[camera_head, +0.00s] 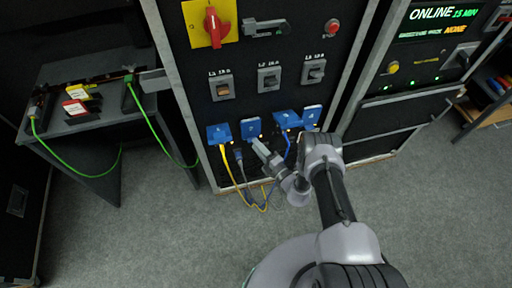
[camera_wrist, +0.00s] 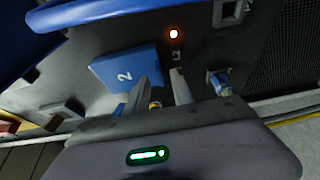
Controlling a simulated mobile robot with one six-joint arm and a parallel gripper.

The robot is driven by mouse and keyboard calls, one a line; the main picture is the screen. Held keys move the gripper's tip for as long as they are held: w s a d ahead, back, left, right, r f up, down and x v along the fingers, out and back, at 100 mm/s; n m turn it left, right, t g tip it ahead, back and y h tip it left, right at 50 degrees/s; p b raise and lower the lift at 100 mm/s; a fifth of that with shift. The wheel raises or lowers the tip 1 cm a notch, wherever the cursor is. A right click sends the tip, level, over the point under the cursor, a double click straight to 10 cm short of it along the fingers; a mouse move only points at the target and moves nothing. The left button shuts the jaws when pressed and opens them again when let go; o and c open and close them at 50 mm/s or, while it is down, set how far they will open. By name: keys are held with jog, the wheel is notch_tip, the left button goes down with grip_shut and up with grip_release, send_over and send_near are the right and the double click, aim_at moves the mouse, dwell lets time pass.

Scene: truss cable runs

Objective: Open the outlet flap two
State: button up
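The blue outlet flap two (camera_wrist: 121,68), marked with a white 2, is in the wrist view, left of the fingers. In the head view it seems to be the second blue flap (camera_head: 250,127) from the left in the low row. My gripper (camera_wrist: 166,88) has its two fingers apart with a gap between them, and nothing shows held there. The left finger is close to the flap's right edge; I cannot tell whether they touch. In the head view my gripper (camera_head: 260,148) is just below the flap. How far the flap stands open is unclear.
Other blue flaps (camera_head: 218,133) (camera_head: 287,120) sit on either side, with yellow, grey and blue cables hanging below. A blue plug (camera_wrist: 219,82) is right of my fingers. The grey floor (camera_head: 190,245) is clear at front left.

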jog(key=shift+w+a, duration=0.4)
jog(key=shift+w, duration=0.15)
jog(key=shift+c, duration=0.4)
grip_shut()
dwell(0.6)
